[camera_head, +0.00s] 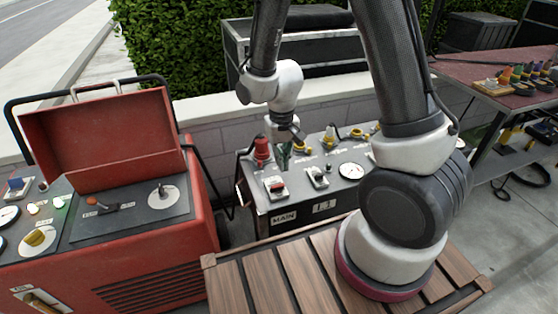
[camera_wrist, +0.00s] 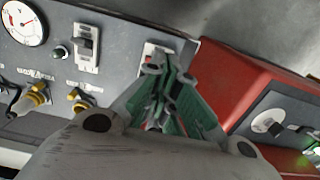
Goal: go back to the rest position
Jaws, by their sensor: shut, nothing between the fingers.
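My gripper (camera_head: 285,149) is over the left part of the grey control box marked MAIN (camera_head: 262,222), between a red knob (camera_head: 262,150) and the box's switches. In the wrist view my gripper (camera_wrist: 158,122) has its green-padded fingers together, with nothing seen between them. The fingertips are in front of a red-and-white switch (camera_wrist: 150,50); I cannot tell whether they touch it. That switch also shows in the head view (camera_head: 276,188).
A second switch (camera_head: 317,177) and a round gauge (camera_head: 351,170) are on the box. A red machine with a raised lid (camera_head: 105,140) stands to the left. A slatted wooden platform (camera_head: 265,285) is in front. A low wall and hedge (camera_head: 180,45) are behind. A table (camera_head: 480,65) stands at right.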

